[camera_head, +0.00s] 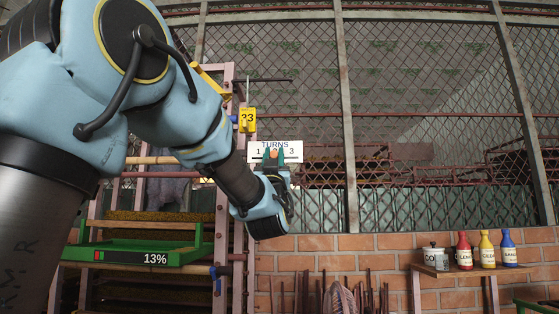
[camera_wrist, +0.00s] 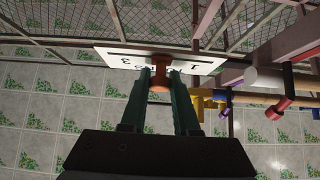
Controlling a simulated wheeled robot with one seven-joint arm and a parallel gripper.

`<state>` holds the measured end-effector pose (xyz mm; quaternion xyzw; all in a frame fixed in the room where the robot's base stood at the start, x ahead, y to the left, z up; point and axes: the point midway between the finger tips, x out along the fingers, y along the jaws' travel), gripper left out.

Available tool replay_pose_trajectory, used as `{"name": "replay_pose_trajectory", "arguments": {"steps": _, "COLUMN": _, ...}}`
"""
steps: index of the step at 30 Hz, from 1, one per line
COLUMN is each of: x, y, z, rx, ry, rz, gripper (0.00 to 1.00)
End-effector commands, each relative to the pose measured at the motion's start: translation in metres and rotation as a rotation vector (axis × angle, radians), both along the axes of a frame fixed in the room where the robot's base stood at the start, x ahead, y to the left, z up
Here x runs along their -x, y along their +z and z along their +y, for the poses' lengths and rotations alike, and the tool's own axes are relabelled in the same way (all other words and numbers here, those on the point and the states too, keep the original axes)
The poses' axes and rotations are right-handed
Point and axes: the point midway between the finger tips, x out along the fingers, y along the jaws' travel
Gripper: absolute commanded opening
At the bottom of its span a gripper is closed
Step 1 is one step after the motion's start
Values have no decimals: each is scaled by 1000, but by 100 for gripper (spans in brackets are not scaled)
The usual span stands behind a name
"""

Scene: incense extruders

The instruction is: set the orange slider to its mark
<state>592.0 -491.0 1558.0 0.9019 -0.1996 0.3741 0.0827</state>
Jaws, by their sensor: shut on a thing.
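The orange slider (camera_head: 274,153) is on a white board (camera_head: 291,146) headed TURNS, with 1 at the left and 3 at the right. It stands about midway between them, and the middle numeral is largely hidden. My gripper (camera_head: 273,158) reaches up to the board from below, its green fingers shut on the slider. In the wrist view the orange slider (camera_wrist: 158,72) sits between the fingertips of my gripper (camera_wrist: 159,80). The board (camera_wrist: 115,53) appears upside down behind it, partly covered by the fingers. I cannot make out a separate mark.
A yellow tag (camera_head: 247,120) reading 23 hangs left of the board by a pink post frame. A green tray (camera_head: 125,252) showing 13% is lower left. A can (camera_head: 436,258) and several bottles stand on a shelf at right. Wire mesh is behind.

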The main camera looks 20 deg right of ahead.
Motion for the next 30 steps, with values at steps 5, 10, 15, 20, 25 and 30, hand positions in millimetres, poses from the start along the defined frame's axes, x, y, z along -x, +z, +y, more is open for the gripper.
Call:
{"name": "replay_pose_trajectory", "arguments": {"steps": 5, "x": 0, "y": 0, "z": -1, "rx": -1, "ry": -1, "rz": 2, "gripper": 32}}
{"name": "replay_pose_trajectory", "arguments": {"steps": 10, "x": 0, "y": 0, "z": -1, "rx": -1, "ry": -1, "rz": 2, "gripper": 52}}
{"name": "replay_pose_trajectory", "arguments": {"steps": 15, "x": 0, "y": 0, "z": -1, "rx": -1, "ry": -1, "rz": 1, "gripper": 58}}
{"name": "replay_pose_trajectory", "arguments": {"steps": 20, "x": 1, "y": -1, "z": 0, "rx": -1, "ry": -1, "rz": 1, "gripper": 58}}
{"name": "replay_pose_trajectory", "arguments": {"steps": 25, "x": 11, "y": -16, "z": 5, "rx": 0, "ry": -1, "rz": 1, "gripper": 58}}
{"name": "replay_pose_trajectory", "arguments": {"steps": 30, "x": 33, "y": -42, "z": 15, "rx": 1, "ry": -1, "rz": 2, "gripper": 58}}
